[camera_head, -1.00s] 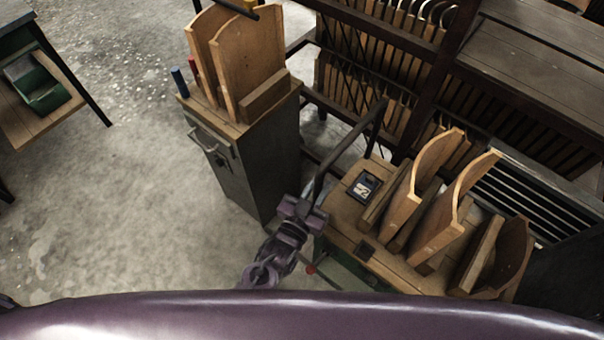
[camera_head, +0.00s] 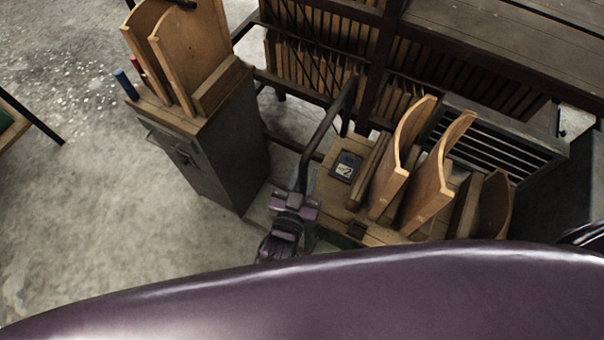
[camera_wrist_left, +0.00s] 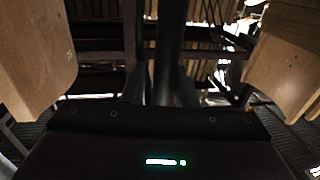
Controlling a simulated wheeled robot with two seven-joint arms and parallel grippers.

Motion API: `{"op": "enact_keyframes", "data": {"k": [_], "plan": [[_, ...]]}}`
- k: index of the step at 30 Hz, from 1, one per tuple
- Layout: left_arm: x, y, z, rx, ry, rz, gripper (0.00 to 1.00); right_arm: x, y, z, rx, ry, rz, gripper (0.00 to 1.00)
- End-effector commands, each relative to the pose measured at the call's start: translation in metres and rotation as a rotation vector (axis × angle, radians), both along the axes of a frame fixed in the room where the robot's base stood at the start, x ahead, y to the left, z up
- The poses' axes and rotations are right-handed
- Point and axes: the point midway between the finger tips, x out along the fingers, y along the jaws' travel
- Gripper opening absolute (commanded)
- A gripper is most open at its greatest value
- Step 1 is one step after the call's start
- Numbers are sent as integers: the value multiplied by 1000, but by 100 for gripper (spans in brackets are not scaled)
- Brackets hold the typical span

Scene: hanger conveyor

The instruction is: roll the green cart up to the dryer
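The cart has a wooden top (camera_head: 325,190) carrying several curved wooden forms (camera_head: 440,185) and a dark label plate. Its green side is mostly hidden by my purple body. A dark tubular handle (camera_head: 322,128) rises at the cart's left end. My left gripper (camera_head: 297,196) is shut around the handle's lower near end. In the left wrist view the dark handle bar (camera_wrist_left: 168,60) runs up from the gripper, with wooden forms on both sides. A grey louvred unit (camera_head: 490,145), possibly the dryer, stands just behind the cart's right part. My right gripper is out of view.
A grey cabinet (camera_head: 225,155) with wooden forms and coloured handles on top stands left of the cart, with a narrow floor gap between. A dark rack (camera_head: 330,60) of hanging wooden pieces stands behind. Open concrete floor (camera_head: 90,210) lies to the left.

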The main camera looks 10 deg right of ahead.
Motion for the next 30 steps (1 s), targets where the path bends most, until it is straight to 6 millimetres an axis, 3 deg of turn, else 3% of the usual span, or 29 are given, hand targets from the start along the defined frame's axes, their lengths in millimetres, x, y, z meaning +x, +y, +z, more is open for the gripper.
{"op": "enact_keyframes", "data": {"k": [3,12,24,30], "plan": [[-3,-3,-1,-3,5,-7,39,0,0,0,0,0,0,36],[-5,1,-2,0,3,-2,39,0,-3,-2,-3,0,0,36],[-61,27,-3,1,5,-5,39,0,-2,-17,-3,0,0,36],[-73,32,-1,0,4,-5,39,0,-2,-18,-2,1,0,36]]}}
